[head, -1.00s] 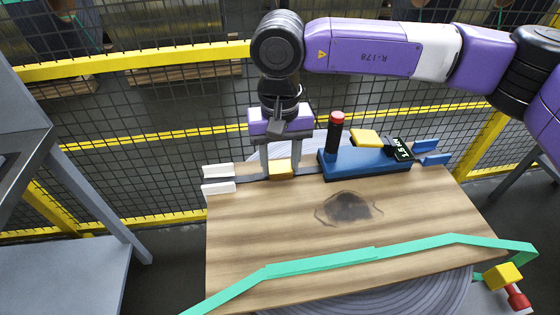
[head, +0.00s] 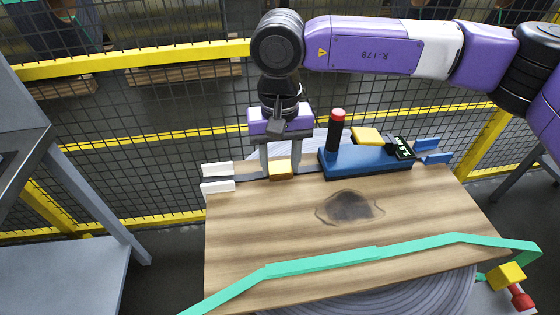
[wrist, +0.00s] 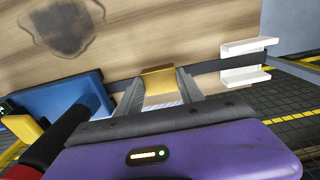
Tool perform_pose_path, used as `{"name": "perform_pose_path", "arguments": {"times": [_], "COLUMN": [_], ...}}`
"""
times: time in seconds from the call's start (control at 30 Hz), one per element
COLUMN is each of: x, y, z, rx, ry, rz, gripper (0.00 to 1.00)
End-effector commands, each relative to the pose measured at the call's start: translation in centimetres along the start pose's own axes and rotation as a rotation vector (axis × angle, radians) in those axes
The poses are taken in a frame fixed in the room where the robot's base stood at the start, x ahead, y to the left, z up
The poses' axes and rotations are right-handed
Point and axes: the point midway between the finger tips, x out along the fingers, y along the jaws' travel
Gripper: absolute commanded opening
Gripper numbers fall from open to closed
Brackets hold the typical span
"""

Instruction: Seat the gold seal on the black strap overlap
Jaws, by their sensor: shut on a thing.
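The gold seal (head: 280,169) is between the fingertips of my gripper (head: 281,172), which is shut on it. In the wrist view the gold seal (wrist: 158,82) shows between the two fingers, at the line of the black strap (wrist: 204,68). The black strap (head: 247,179) runs along the far edge of the wooden board, from the white guides toward the blue tool. The seal appears to be at or on the strap; whether it is fully seated I cannot tell. The strap overlap itself is hidden by the seal and fingers.
A blue tensioning tool (head: 366,161) with a black red-topped handle (head: 337,130) stands just right of my gripper. White guides (head: 217,177) are at left, blue guides (head: 431,152) at right. A green strap (head: 320,261) crosses the near board. The board's middle is clear.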

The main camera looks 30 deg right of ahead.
Motion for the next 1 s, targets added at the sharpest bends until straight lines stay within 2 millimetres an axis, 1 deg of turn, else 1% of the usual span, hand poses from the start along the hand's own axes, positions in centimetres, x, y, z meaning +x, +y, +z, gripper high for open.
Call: {"name": "perform_pose_path", "arguments": {"times": [0.4, 0.67, 0.7, 0.77, 0.8, 1.0], "x": [-0.04, 0.39, 0.28, 0.26, 0.26, 0.26], "y": [0.0, 0.0, 0.0, 0.0, 0.0, 0.0], "z": [-0.02, -0.02, -0.02, -0.02, -0.01, -0.01], "rx": [0.0, 0.0, 0.0, 0.0, 0.0, 0.0], "ry": [0.001, 0.001, 0.001, 0.001, 0.001, 0.001], "rz": [0.0, 0.0, 0.0, 0.0, 0.0, 0.0], "gripper": [0.06, 0.06, 0.5, 0.62, 0.7, 0.7]}}
